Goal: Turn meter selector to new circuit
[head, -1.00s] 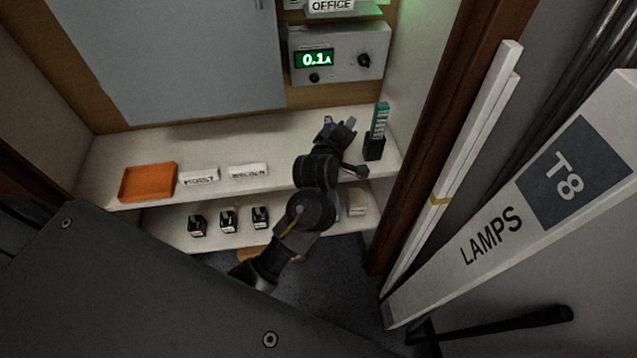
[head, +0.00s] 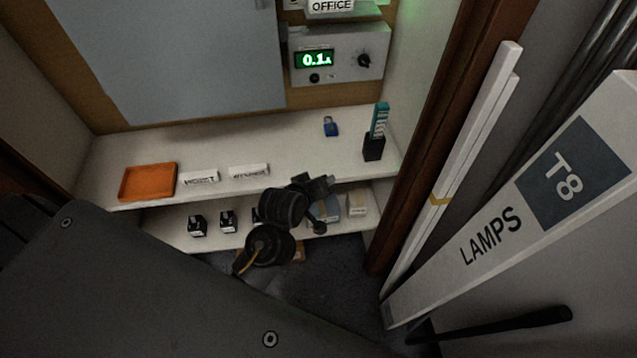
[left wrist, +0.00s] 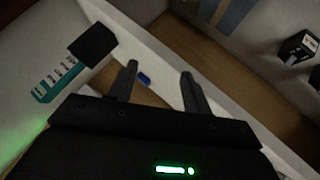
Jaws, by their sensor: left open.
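The meter (head: 345,73) is a grey box on the back wall in the head view. Its green display (head: 315,60) reads 0.1 A. The black selector knob (head: 364,61) is on its right side, and a smaller black knob (head: 314,78) is below the display. My left gripper (head: 328,196) is low in front of the shelf edge, well below the meter and apart from it. The meter is not seen in that view. My right gripper is not in view.
A small blue padlock-like item (head: 331,127) is on the upper shelf (head: 290,140), left of a black holder (head: 373,148) with a teal strip. An orange tray (head: 148,182) and two white labels lie left. Small black boxes stand on the lower shelf. A grey panel (head: 185,60) hangs left of the meter.

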